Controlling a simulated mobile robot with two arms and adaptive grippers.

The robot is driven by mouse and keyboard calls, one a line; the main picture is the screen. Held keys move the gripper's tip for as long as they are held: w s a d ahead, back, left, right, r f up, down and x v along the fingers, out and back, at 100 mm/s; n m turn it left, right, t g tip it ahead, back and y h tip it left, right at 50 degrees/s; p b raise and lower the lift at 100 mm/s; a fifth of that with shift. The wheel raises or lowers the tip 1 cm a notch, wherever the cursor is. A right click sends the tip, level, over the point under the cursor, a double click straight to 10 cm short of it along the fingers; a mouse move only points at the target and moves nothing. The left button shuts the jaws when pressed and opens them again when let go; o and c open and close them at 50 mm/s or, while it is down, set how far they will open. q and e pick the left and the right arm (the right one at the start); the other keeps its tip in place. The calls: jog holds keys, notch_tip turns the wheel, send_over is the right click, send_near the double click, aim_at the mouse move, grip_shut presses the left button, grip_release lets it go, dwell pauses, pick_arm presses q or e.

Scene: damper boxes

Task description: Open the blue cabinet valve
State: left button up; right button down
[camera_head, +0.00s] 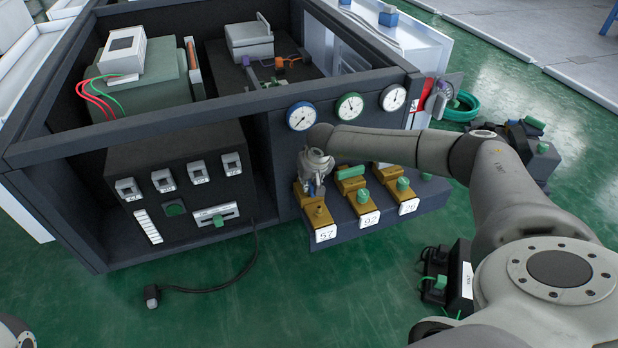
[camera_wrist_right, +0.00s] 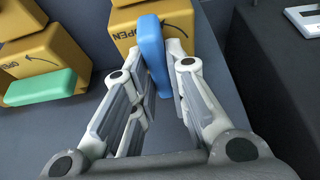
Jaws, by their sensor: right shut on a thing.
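The blue valve handle (camera_wrist_right: 152,48) stands out from a yellow valve body (camera_wrist_right: 172,22) marked OPEN with a curved arrow. My right gripper (camera_wrist_right: 163,62) is shut on this handle, with a finger on each side. In the head view my right gripper (camera_head: 314,182) is at the leftmost yellow valve (camera_head: 318,214), labelled 57, below the blue-rimmed gauge (camera_head: 301,116). The gripper mostly hides the blue handle there. My left gripper is not in view.
Two neighbouring yellow valves with green handles, labelled 92 (camera_head: 368,218) and 26 (camera_head: 408,206), stand close on the right. A dark switch panel (camera_head: 180,190) is on the left. A black cable (camera_head: 215,290) lies on the green floor.

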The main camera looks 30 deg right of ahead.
dwell(0.4)
jog(key=c, duration=1.4)
grip_release()
jog(key=shift+r, duration=0.1)
jog(key=v, duration=1.2)
jog(key=shift+s, duration=0.1)
